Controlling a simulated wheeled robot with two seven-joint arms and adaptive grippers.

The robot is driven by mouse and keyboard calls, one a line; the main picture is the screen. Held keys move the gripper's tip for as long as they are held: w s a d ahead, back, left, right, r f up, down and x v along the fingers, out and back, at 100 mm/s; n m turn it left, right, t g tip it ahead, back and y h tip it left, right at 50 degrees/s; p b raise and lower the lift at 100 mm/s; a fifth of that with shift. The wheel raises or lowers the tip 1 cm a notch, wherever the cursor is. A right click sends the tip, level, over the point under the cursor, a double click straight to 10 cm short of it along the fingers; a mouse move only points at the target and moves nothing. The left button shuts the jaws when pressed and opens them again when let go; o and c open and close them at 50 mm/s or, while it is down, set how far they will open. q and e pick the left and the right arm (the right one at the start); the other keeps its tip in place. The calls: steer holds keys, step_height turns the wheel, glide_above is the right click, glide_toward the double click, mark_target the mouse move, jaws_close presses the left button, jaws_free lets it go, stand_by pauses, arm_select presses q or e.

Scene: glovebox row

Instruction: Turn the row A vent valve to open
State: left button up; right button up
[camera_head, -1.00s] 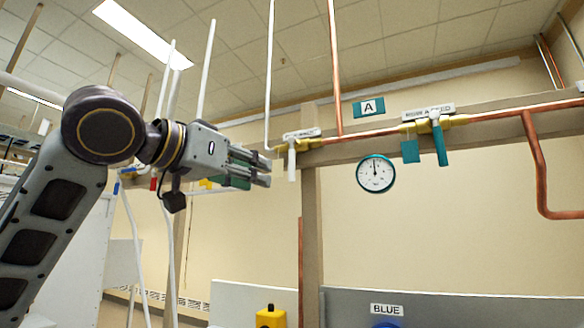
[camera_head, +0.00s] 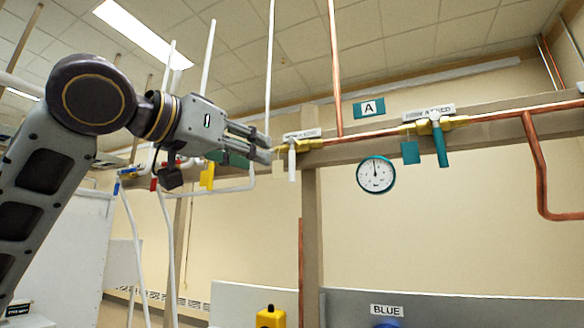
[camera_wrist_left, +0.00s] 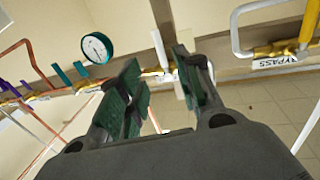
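A valve with a white handle (camera_head: 292,162) sits on the pipe left of the teal "A" sign (camera_head: 369,108). Its handle hangs down, and its small label (camera_head: 302,134) is too blurred to read. My left gripper (camera_head: 266,148) is just left of this valve, fingers pointing at it, apart from the handle as far as I can tell. In the left wrist view the gripper (camera_wrist_left: 160,85) is open, with the white handle (camera_wrist_left: 159,50) beyond the gap between its fingers. My right gripper is not in view.
A second valve with a teal handle (camera_head: 439,143) is further right on the copper pipe. A round gauge (camera_head: 376,174) hangs below the pipe. In the wrist view a "BYPASS" label (camera_wrist_left: 278,61) is at the right.

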mark_target(290, 167)
arm_select(q)
steer(key=p+x, duration=0.2)
steer(key=x, duration=0.9)
steer(key=shift+w+d+p, duration=0.15)
steer(key=shift+p, duration=0.15)
steer(key=shift+w+d, duration=0.35)
steer(key=shift+w, duration=0.2)
steer(key=shift+w+d, duration=0.1)
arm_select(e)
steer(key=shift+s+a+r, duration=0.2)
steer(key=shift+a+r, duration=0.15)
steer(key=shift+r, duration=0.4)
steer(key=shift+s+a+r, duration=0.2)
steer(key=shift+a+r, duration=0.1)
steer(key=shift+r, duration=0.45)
arm_select(q)
steer(key=shift+c, duration=0.2)
jaws_close()
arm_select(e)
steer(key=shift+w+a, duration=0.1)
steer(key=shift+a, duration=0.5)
